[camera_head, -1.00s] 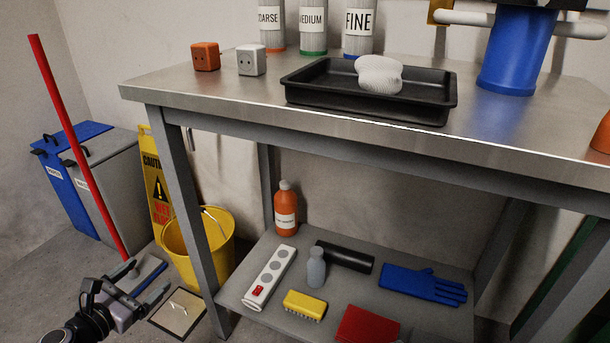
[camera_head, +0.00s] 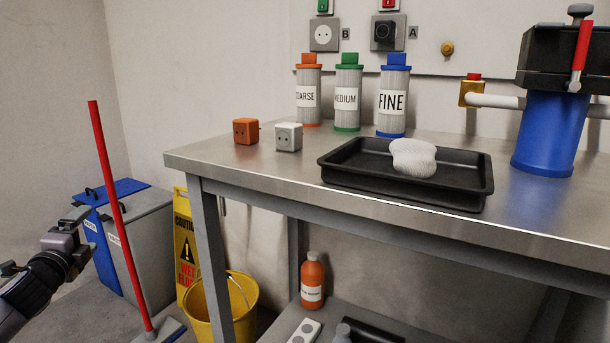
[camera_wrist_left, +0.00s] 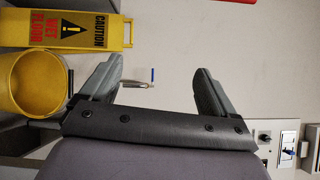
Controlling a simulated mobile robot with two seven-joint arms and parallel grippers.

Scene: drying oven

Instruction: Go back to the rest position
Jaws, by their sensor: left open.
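My left gripper (camera_head: 48,240) is at the left edge of the head view, in front of the bins and left of the table. In the left wrist view its two fingers (camera_wrist_left: 158,85) stand wide apart with nothing between them. Behind them are the pale wall and a small handle-like fitting. My right gripper is in neither view.
A steel table (camera_head: 260,177) holds a black tray (camera_head: 470,190) with a white filter-like piece, labelled cartridges and two socket cubes. A red-handled mop (camera_head: 112,210), bins (camera_head: 145,235), a yellow sign (camera_head: 184,240) and a yellow bucket (camera_head: 245,325) stand at the left.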

